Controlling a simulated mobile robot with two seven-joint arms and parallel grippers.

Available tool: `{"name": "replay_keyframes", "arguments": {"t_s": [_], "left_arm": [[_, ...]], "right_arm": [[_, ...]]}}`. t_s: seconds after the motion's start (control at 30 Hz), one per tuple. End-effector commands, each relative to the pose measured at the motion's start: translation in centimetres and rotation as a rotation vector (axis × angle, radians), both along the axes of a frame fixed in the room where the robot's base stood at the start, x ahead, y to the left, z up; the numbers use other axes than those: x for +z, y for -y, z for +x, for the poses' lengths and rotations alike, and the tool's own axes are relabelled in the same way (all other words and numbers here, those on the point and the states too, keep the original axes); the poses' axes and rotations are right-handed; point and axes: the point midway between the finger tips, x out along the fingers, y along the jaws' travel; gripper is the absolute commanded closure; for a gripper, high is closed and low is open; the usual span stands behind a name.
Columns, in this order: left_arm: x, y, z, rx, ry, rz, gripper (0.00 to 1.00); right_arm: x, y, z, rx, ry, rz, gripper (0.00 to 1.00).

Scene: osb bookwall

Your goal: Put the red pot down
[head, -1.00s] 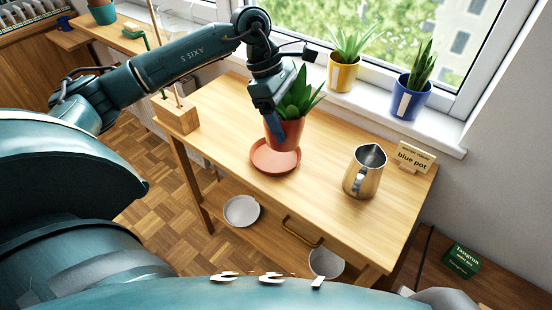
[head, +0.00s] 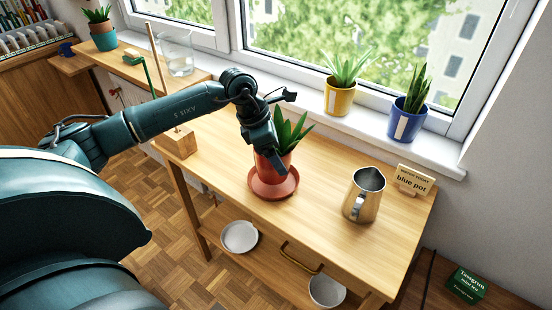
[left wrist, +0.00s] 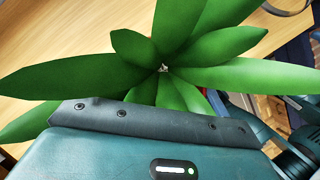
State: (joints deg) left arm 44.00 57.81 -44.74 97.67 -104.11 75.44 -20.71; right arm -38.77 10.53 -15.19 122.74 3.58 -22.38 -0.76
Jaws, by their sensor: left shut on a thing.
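The red pot (head: 286,165) holds a green leafy plant and looks upright. It stands over the terracotta saucer (head: 291,188) on the wooden table, its base within the saucer's rim; whether it bears fully on the saucer is hard to tell. My left gripper (head: 270,159) is shut on the red pot from the left, at its upper part. In the left wrist view the plant's leaves (left wrist: 165,65) fill the middle above my gripper and hide the pot. My right gripper is not in view.
A metal jug (head: 362,197) and a "blue pot" sign (head: 414,181) stand to the right on the table. A yellow pot (head: 338,98) and a blue pot (head: 406,120) stand on the windowsill. A wooden block (head: 179,143) with a stick is at the left.

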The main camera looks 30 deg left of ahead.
Motion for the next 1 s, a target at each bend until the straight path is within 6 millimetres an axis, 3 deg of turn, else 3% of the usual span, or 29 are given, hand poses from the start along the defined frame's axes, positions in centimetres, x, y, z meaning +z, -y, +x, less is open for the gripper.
{"name": "replay_keyframes", "arguments": {"t_s": [0.17,0.5,0.53,0.77,1.0], "left_arm": [[-2.3,0.1,0.0,-0.002,0.000,-0.002,0.56],[-2.8,0.1,0.0,-0.002,0.002,-0.001,0.56],[-2.8,0.0,0.0,-0.001,0.000,0.000,0.18],[-2.8,0.0,0.0,-0.002,-0.002,0.000,0.00],[-2.6,0.0,0.0,-0.001,0.000,0.000,0.00]], "right_arm": [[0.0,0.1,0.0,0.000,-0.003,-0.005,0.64],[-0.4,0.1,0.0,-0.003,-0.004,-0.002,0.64],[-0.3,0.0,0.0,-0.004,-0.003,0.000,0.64],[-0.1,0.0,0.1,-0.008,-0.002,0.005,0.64],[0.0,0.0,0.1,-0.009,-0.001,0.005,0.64]]}}
